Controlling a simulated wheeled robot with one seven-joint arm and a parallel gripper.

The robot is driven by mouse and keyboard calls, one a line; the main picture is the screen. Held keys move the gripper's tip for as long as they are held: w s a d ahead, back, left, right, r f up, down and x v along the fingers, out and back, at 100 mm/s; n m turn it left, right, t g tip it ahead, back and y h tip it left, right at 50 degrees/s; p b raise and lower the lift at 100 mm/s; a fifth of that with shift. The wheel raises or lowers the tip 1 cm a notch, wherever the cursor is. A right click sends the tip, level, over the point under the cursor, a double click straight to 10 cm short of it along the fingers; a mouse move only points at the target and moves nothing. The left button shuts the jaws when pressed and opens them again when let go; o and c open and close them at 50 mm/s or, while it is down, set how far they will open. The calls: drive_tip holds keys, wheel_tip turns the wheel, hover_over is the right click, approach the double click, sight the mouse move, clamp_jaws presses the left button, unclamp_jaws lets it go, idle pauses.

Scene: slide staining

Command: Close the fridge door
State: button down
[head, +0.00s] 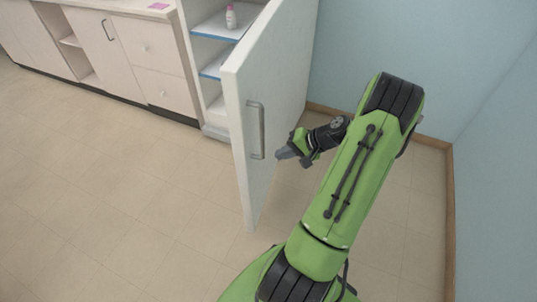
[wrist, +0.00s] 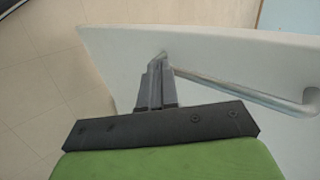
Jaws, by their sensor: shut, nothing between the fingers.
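The fridge door (head: 270,85) is white and stands wide open, swung out into the room in the head view. Its grey bar handle (head: 256,130) is upright on the door's outer face. The open fridge shows shelves (head: 222,25) with blue edges and a small white bottle with a pink cap (head: 231,16). My gripper (head: 280,154) is on the handle side of the door, close to the handle's lower part. In the wrist view my gripper (wrist: 157,72) is shut and empty, its tips beside one end of the handle (wrist: 245,92). I cannot tell whether they touch the door.
White cabinets and drawers (head: 160,60) line the back left, with a pink item (head: 158,6) on the counter. Blue walls (head: 440,50) close off the right and back right. The tiled floor (head: 110,190) left of the door is clear.

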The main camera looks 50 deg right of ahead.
sight(247, 160)
drive_tip(key=b+x, duration=0.1)
drive_tip(key=x, duration=0.2)
drive_tip(key=w+r+x, duration=0.1)
drive_tip(key=x, duration=0.2)
drive_tip(key=b+x, duration=0.1)
drive_tip(key=x, duration=0.2)
drive_tip(key=shift+w+a+b, duration=0.3)
drive_tip(key=shift+w+a, duration=0.05)
drive_tip(key=shift+a, duration=0.05)
drive_tip(key=shift+w+a+r, duration=0.1)
drive_tip(key=shift+w+a, duration=0.1)
drive_tip(key=shift+w, duration=0.2)
